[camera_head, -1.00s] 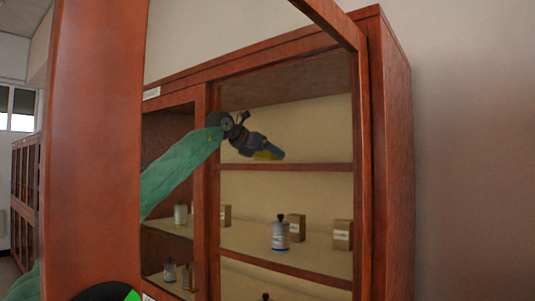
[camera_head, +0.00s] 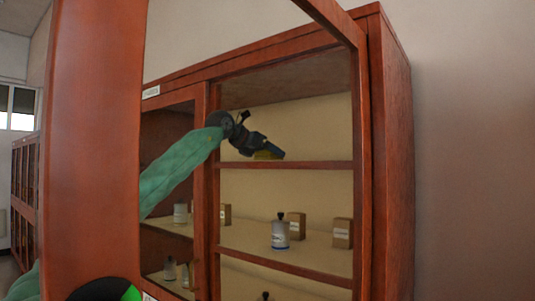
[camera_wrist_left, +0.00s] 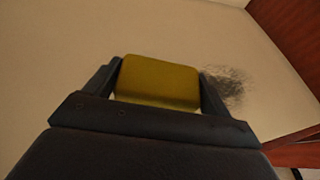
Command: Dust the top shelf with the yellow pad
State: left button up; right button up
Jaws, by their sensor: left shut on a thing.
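My left gripper (camera_head: 268,151) reaches into the top compartment of the wooden cabinet, just above the top shelf (camera_head: 290,165). It is shut on the yellow pad (camera_head: 266,155). In the left wrist view, the yellow pad (camera_wrist_left: 158,82) sits between the two fingers of my left gripper (camera_wrist_left: 158,88). A dark, streaky dust patch (camera_wrist_left: 229,86) lies on the pale surface just right of the pad and partly behind the right finger. I cannot tell whether the pad touches the surface. My right gripper is not in view.
The cabinet's open door (camera_head: 95,150) stands close on the left, with its frame crossing the top. The shelf below holds a grey bottle (camera_head: 280,233) and several brown boxes (camera_head: 342,233). The cabinet's side wall (camera_head: 392,160) bounds the right.

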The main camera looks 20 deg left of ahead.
pick_arm(q)
jog(key=shift+f, duration=0.25)
jog(key=shift+d, duration=0.1)
